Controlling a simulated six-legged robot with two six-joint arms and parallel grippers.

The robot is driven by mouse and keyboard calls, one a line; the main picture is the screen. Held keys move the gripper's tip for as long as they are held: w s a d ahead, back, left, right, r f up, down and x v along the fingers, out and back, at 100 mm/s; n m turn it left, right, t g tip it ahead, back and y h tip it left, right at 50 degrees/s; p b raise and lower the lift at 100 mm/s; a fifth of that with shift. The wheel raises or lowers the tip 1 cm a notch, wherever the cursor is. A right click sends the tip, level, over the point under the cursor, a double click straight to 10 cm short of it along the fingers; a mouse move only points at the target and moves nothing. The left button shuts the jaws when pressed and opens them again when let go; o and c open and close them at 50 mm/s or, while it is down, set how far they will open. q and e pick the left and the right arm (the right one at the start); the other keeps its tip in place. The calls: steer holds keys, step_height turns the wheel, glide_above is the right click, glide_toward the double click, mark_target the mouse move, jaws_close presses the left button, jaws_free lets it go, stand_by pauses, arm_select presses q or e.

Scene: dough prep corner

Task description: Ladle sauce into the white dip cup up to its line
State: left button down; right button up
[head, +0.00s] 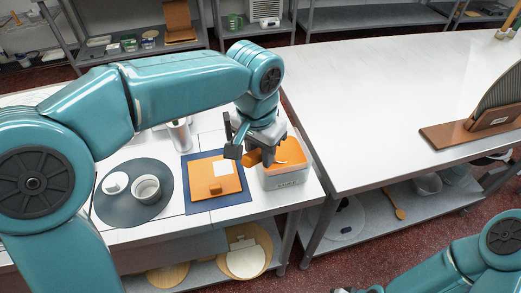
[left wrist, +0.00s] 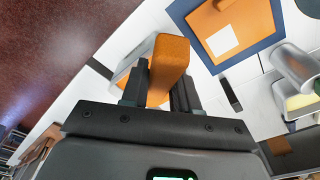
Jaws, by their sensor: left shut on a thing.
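My left gripper (head: 250,156) is shut on the orange handle of the ladle (left wrist: 169,62), above the grey-white sauce tub (head: 285,177). Orange sauce (head: 291,152) shows inside the tub; the ladle's bowl end cannot be made out. In the left wrist view the handle stands between both fingers, with the tub (left wrist: 128,73) partly hidden behind it. The white dip cup (head: 147,190) stands upright on a dark round mat (head: 122,211) to the left; its line cannot be made out. My right gripper (head: 345,290) barely shows at the bottom edge, mostly cut off.
An orange square lid-like piece (head: 202,172) with a knob and white label lies on a blue mat (head: 240,205) between cup and tub. A small white round item (head: 115,183) lies beside the cup. A metal cylinder (head: 181,137) stands behind. The right table (head: 370,90) is mostly clear.

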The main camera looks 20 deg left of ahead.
arm_select(q)
steer(key=shift+r, duration=0.1)
step_height(320, 180, up, 10)
steer(key=p, duration=0.9)
steer(key=shift+r, duration=0.15)
steer(key=shift+f, duration=0.25)
steer(key=s+t+b, duration=0.1)
steer(key=b, duration=0.3)
steer(key=f+t+h+b, duration=0.1)
steer(key=b, duration=0.3)
steer(key=shift+s+a+f+t, duration=0.1)
steer(key=shift+s+a+t, duration=0.2)
steer(key=shift+s, duration=0.1)
steer(key=shift+s+b, duration=0.1)
steer(key=shift+b, duration=0.35)
steer(key=shift+s+a+r+t, duration=0.1)
steer(key=shift+s+r+t, duration=0.05)
steer(key=shift+r+t, duration=0.15)
